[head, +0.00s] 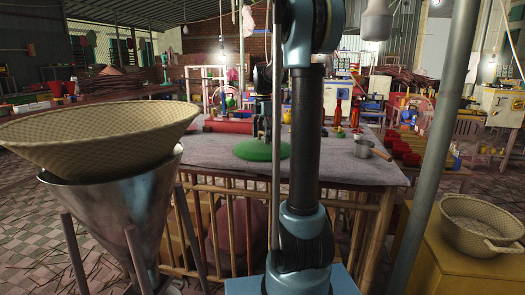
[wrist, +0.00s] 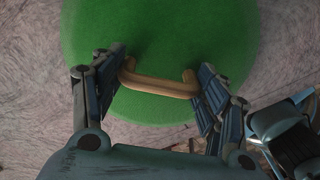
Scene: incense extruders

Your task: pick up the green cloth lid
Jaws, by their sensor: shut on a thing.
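The green cloth lid (head: 262,151) shows in the head view as a round green disc at the grey-covered table, left of my arm. In the wrist view the green lid (wrist: 160,30) fills the upper middle, with a curved tan handle (wrist: 158,86) across it. My gripper (wrist: 160,82) is shut on the handle, with one finger at each end of it. In the head view my gripper (head: 262,125) is small and dark above the lid, and its fingers are hard to make out. Whether the lid touches the table is unclear.
The grey table (head: 330,168) holds a red cylinder (head: 228,126) behind the lid and a metal pot (head: 372,148) to the right. A woven basket (head: 100,130) sits over a metal funnel (head: 120,215) at left. A pole (head: 432,150) and another basket (head: 482,222) stand at right.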

